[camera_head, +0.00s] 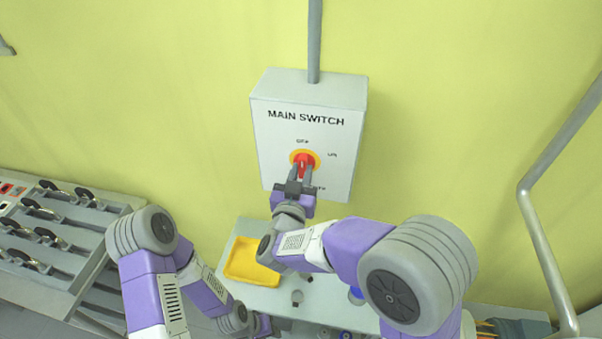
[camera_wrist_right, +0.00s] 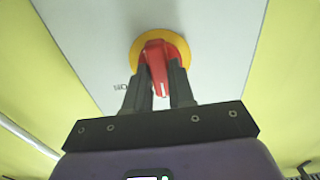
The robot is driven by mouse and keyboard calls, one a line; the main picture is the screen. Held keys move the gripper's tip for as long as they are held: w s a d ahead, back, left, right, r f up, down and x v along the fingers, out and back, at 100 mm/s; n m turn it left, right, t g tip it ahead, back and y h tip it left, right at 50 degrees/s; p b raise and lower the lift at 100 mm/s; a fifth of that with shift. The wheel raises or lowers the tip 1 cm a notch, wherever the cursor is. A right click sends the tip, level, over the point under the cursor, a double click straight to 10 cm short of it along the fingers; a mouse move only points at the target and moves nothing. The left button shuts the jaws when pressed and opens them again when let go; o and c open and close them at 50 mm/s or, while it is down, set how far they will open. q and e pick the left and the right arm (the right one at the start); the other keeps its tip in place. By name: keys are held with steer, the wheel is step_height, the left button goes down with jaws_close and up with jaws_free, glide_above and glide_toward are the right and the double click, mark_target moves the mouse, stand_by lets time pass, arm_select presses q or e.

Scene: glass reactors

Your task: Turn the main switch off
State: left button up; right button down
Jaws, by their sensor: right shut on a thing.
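The main switch box (camera_head: 280,125) is a light grey box on the yellow-green wall, labelled MAIN SWITCH. Its red knob (camera_head: 303,158) sits on a round yellow plate with small labels around it. My right gripper (camera_head: 304,172) is at the knob from below, its fingers on both sides of the handle. In the right wrist view the fingers (camera_wrist_right: 160,85) close on the red handle (camera_wrist_right: 156,62), which stands near upright with a white mark at its lower end. The yellow plate (camera_wrist_right: 180,43) shows behind it. My left gripper (camera_head: 260,325) is low, partly hidden by my arm.
A pale table (camera_head: 270,298) with a yellow tray (camera_head: 240,272) stands below the box. A rack with several black handles (camera_head: 50,215) is at the left. A grey pipe (camera_head: 545,245) runs down the wall at the right. The wall around the box is clear.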

steer(key=c, duration=1)
jaws_free()
steer(key=shift+o, duration=0.2)
steer(key=s+a+b, duration=0.1)
steer(key=s, duration=0.6)
steer(key=shift+s+a, duration=0.25)
